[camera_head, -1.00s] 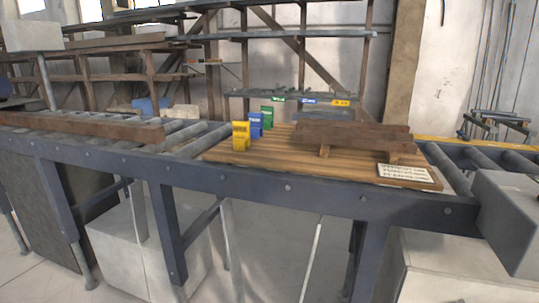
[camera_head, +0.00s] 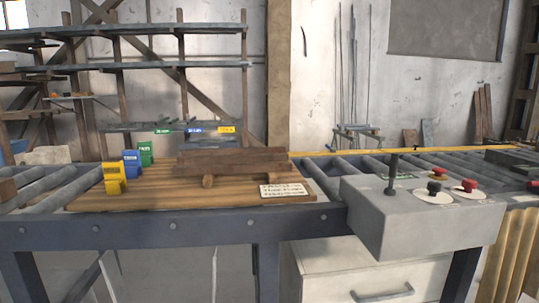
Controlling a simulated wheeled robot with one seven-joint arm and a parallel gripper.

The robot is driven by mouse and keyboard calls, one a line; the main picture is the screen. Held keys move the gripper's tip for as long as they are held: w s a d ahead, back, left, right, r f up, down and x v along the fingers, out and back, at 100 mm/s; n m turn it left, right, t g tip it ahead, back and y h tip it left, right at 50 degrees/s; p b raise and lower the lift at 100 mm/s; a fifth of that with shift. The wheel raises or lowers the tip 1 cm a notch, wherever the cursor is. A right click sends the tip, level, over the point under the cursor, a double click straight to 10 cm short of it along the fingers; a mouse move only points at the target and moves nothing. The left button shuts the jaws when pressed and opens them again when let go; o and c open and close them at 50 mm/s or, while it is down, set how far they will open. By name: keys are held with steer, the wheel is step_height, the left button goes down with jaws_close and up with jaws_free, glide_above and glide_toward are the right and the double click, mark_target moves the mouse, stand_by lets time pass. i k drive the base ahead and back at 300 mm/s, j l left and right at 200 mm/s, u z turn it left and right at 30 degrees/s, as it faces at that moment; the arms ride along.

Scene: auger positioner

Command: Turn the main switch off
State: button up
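A grey control box (camera_head: 425,232) stands at the right on the front edge of the roller table. Its top carries a black upright lever (camera_head: 391,176), a black knob (camera_head: 434,188) on a pale disc, a red knob (camera_head: 467,185) on a pale disc, and another red knob (camera_head: 438,172) behind them. I cannot tell from this view which of these is the main switch, nor read its position. My gripper is not in view.
A wooden board (camera_head: 150,195) on the roller table (camera_head: 170,228) holds yellow (camera_head: 114,178), blue (camera_head: 131,164) and green (camera_head: 146,154) blocks, dark wooden beams (camera_head: 232,162) and a text sign (camera_head: 285,190). A drawer cabinet (camera_head: 350,270) stands below. Shelving (camera_head: 120,68) is behind.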

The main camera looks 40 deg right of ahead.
mark_target(469, 184)
steer(key=z, duration=2.5)
